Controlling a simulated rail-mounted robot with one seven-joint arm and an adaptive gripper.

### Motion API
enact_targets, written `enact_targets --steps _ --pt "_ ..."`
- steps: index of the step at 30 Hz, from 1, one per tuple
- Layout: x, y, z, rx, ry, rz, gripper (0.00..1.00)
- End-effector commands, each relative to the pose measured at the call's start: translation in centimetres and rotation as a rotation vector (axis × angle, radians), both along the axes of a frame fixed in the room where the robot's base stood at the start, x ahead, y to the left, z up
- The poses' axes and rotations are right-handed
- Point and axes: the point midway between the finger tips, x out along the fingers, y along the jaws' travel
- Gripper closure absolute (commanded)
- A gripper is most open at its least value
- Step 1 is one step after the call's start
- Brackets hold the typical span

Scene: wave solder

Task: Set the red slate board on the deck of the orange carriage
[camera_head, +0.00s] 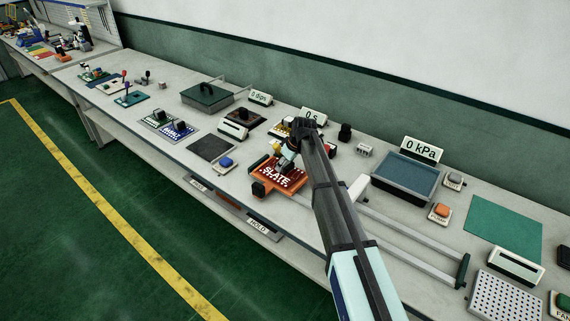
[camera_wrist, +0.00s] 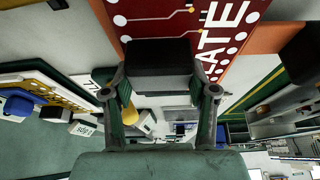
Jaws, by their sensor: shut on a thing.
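The red slate board (camera_head: 283,171), lettered "SLATE" in white, lies over the deck of the orange carriage (camera_head: 262,195). I cannot tell whether it rests fully on the deck or hangs just above it. My gripper (camera_head: 289,155) is over the board's back part. In the wrist view my gripper (camera_wrist: 160,78) is shut on a black block that stands on the red board (camera_wrist: 228,20). The orange carriage (camera_wrist: 262,38) shows along the board's right edge there. My arm hides part of the area behind and right of the carriage.
Carriage rails (camera_head: 405,232) run right along the bench. A dark square pad (camera_head: 211,148), a blue button (camera_head: 224,164) and a blue board (camera_head: 178,130) lie to the left. A blue-grey tray (camera_head: 405,175) stands at the right, and a "0 s" display (camera_head: 312,116) behind.

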Motion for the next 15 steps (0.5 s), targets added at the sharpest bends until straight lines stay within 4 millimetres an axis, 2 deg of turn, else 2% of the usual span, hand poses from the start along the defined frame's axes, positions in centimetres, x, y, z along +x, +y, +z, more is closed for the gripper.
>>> enact_targets --steps 15 --pt "0.01 0.01 -0.75 0.000 0.000 0.000 0.91"
